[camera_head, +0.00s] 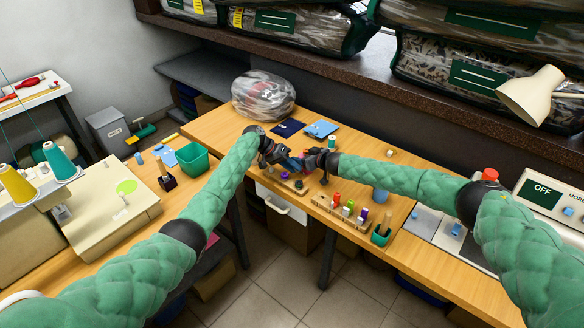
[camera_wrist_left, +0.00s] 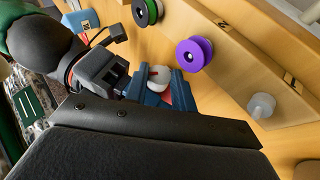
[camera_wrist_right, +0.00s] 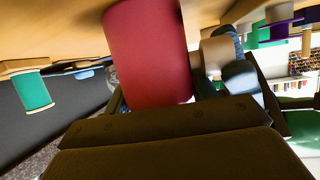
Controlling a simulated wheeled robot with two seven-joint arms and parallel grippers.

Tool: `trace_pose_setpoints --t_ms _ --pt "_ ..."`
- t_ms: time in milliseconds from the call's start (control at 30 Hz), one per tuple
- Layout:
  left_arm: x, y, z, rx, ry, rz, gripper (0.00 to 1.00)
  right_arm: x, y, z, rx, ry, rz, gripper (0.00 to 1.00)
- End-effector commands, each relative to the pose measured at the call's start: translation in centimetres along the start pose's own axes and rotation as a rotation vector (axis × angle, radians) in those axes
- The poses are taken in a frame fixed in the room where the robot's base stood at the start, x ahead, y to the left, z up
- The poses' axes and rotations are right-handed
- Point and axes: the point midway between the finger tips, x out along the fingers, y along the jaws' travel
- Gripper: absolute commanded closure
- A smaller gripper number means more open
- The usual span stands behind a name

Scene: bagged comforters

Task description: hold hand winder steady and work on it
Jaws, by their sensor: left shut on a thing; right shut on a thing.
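My left gripper (camera_head: 291,163) and right gripper (camera_head: 312,159) meet over the middle of the bench, almost touching. They hide most of the hand winder, so its outline cannot be made out. In the left wrist view, my left gripper is shut on a small part of what looks like the winder, with a white round piece (camera_wrist_left: 160,76) and a bit of red between blue fingers. My right gripper comes in there from the left. In the right wrist view, a dark red cylinder (camera_wrist_right: 148,55) stands between the fingers of my right gripper, which is shut on it. A pale round piece (camera_wrist_right: 215,52) is beside it.
A wooden spool rack (camera_head: 340,212) with several coloured spools stands just right of the grippers. A purple spool (camera_wrist_left: 194,54) is close to the left gripper. A clear bagged bundle (camera_head: 263,95), blue cloths (camera_head: 320,129) and a green bin (camera_head: 192,161) are around. A shelf edge (camera_head: 330,75) runs behind.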

Motion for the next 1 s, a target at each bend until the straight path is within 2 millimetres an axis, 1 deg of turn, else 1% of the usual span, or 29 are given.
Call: trace_pose_setpoints --t_ms 600,800,1000 --pt "0.08 0.59 0.18 0.144 0.000 -0.351 0.97 0.00 -0.06 0.02 0.000 0.000 -0.001 0.66" --pt "0.15 0.76 0.14 0.174 0.000 -0.425 0.97 0.00 -0.06 0.02 0.000 0.000 -0.001 0.66" --pt "0.14 0.82 0.14 0.187 0.001 -0.455 0.97 0.00 -0.04 0.01 0.000 0.000 -0.001 0.66"
